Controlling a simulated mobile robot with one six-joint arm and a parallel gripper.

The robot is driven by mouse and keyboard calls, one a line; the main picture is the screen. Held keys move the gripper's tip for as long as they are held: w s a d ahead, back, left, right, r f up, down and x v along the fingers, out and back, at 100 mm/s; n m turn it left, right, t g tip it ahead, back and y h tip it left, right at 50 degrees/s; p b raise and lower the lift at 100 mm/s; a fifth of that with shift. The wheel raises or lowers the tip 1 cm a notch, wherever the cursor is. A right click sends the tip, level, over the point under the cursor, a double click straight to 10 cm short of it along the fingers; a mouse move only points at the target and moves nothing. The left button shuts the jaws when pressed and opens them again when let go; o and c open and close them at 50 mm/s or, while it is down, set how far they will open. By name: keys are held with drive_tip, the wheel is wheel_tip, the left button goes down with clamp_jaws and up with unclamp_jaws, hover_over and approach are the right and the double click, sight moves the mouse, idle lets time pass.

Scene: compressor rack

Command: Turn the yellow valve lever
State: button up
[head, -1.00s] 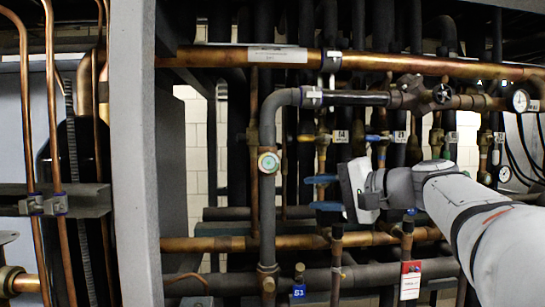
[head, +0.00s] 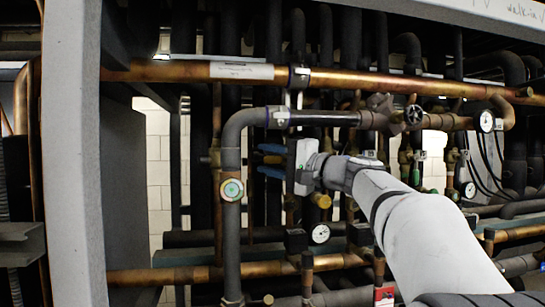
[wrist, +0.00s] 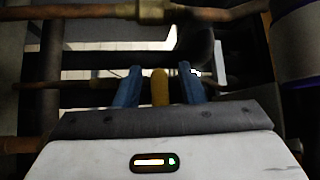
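The yellow valve lever (wrist: 160,87) stands upright in the middle of the wrist view, between the two blue fingers of my gripper (wrist: 160,84). A gap shows on each side of it, so the fingers are open around the lever and not pressing on it. In the head view my gripper (head: 270,159) reaches left into the rack, just right of the insulated vertical pipe. Its fingers lie one above the other there. The lever is hard to make out between them, and its pivot and valve body are largely hidden.
The insulated pipe (head: 232,150) with a round green indicator (head: 231,189) stands left of my gripper. A copper pipe (head: 400,83) crosses above. A pressure gauge (head: 320,233) sits below the wrist. A brass fitting (wrist: 152,11) on a pipe lies beyond the fingers in the wrist view.

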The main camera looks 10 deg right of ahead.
drive_tip(key=shift+c, duration=0.5)
clamp_jaws()
